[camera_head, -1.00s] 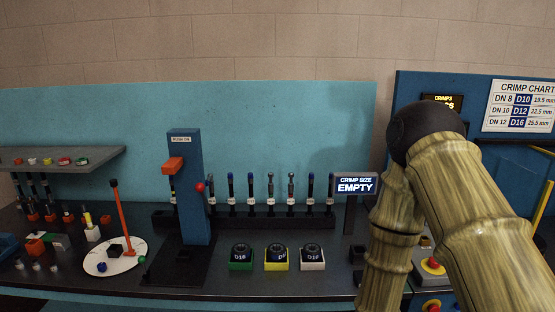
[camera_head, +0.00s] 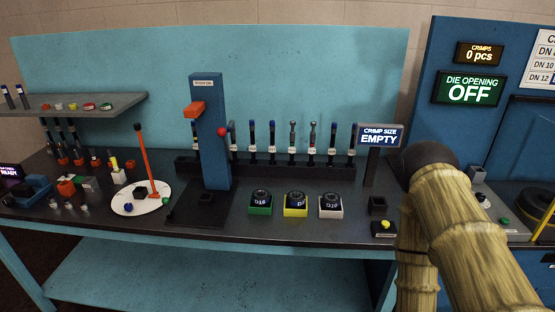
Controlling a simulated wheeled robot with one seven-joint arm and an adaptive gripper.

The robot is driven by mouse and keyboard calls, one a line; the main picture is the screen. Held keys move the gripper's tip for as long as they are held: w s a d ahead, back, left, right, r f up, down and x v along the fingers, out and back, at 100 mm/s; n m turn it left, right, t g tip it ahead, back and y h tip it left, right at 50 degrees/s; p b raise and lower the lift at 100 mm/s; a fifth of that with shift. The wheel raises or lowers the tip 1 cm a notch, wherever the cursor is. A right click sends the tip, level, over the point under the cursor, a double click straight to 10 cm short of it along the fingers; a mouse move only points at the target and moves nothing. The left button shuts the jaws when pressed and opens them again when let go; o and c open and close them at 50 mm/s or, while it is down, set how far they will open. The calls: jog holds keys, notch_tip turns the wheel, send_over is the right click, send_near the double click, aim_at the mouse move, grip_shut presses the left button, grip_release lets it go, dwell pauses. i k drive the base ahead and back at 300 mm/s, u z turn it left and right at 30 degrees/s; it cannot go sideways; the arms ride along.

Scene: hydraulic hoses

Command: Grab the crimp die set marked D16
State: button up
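Three black crimp die sets stand in a row on the dark bench top, each on a coloured base. The left one, on a green base (camera_head: 260,211), appears to read D16 (camera_head: 261,199). The middle die set (camera_head: 295,198) is on a yellow base, and its marking is only partly legible. The right die set (camera_head: 331,200) is on a white base and seems to read D10. All three look upright and untouched. My arm shows at the right, to the right of the die sets, but my gripper is out of view.
A blue press column (camera_head: 211,130) stands just left of the die sets. A rack of hose fittings (camera_head: 270,168) runs behind them. A CRIMP SIZE EMPTY display (camera_head: 381,136) and a small black holder (camera_head: 377,204) are to the right. The bench strip in front is clear.

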aim_at(261, 198)
jog(key=z, duration=1.55)
jog(key=i, duration=0.8)
jog(key=u, duration=2.55)
